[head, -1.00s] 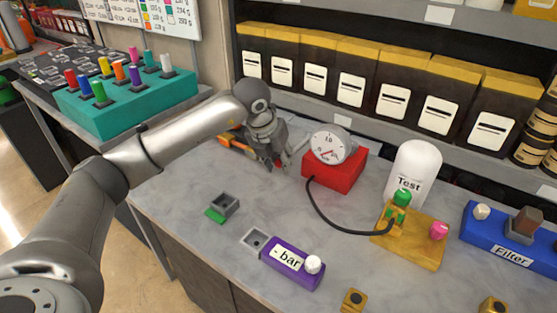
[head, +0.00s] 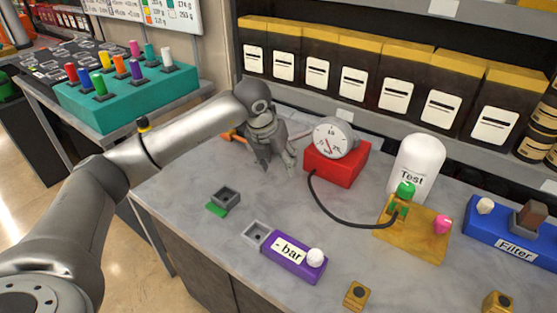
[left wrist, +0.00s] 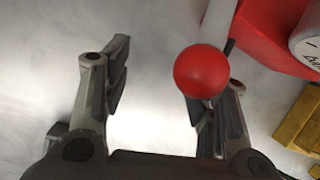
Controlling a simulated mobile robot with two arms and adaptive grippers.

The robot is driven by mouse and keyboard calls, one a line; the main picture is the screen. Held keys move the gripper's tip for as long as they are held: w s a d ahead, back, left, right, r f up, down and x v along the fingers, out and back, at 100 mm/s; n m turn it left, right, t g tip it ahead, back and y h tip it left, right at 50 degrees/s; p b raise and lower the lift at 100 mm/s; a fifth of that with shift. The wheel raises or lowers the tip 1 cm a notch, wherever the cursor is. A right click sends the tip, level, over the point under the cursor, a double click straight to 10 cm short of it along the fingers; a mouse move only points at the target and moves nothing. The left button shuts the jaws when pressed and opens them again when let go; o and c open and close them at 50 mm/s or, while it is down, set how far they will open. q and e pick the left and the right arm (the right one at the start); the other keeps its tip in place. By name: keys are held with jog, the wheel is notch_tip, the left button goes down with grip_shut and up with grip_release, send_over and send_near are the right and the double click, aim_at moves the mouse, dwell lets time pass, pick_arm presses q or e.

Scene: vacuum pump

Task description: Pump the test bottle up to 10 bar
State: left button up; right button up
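The red pump (head: 337,163) with a round white gauge (head: 333,139) stands on the grey counter; I cannot read the needle's value. A black hose runs from it to a yellow-brown block (head: 412,236) beside the white Test bottle (head: 416,165). The block carries a green knob (head: 405,189) and a pink knob (head: 442,224). My left gripper (head: 278,163) is just left of the pump. In the left wrist view it (left wrist: 155,100) is open, with a red ball knob (left wrist: 202,71) on a pale rod near its right finger. Any contact there is unclear. My right gripper is out of view.
A purple "- bar" block (head: 293,260) with a white knob lies at the front, beside a grey socket. A blue Filter block (head: 510,240) is at right. Orange tools (head: 234,136) lie behind my gripper. A teal rack of coloured pegs (head: 125,97) stands at left.

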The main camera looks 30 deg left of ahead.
pick_arm(q)
jog(key=shift+w+r, duration=0.1)
jog(key=shift+r, duration=0.4)
jog(key=v, duration=1.1)
jog(key=shift+s, duration=0.2)
jog(key=shift+r, duration=0.1)
